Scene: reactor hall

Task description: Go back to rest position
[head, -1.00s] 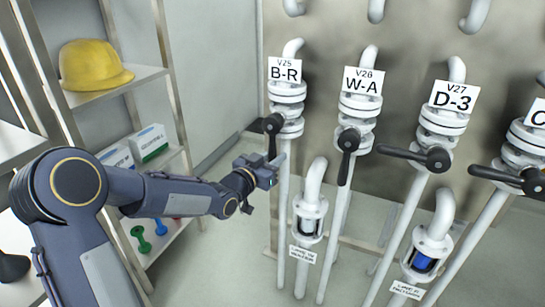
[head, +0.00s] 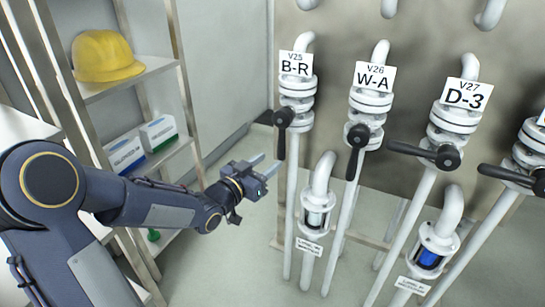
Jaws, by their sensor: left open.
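My left arm comes in from the left, and its gripper (head: 262,168) is open and empty. It hangs in the air to the left of the V25 B-R valve, apart from its black handle (head: 281,140), which points down. The V26 W-A valve has a black handle (head: 356,148) that also points down. The V27 D-3 valve has a black handle (head: 428,153) lying sideways to the left. My right gripper does not show.
A shelf rack (head: 130,82) on the left holds a yellow hard hat (head: 104,57) and boxes (head: 126,153). White pipes with sight glasses (head: 429,258) stand at the right. Open floor (head: 215,265) lies below my gripper.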

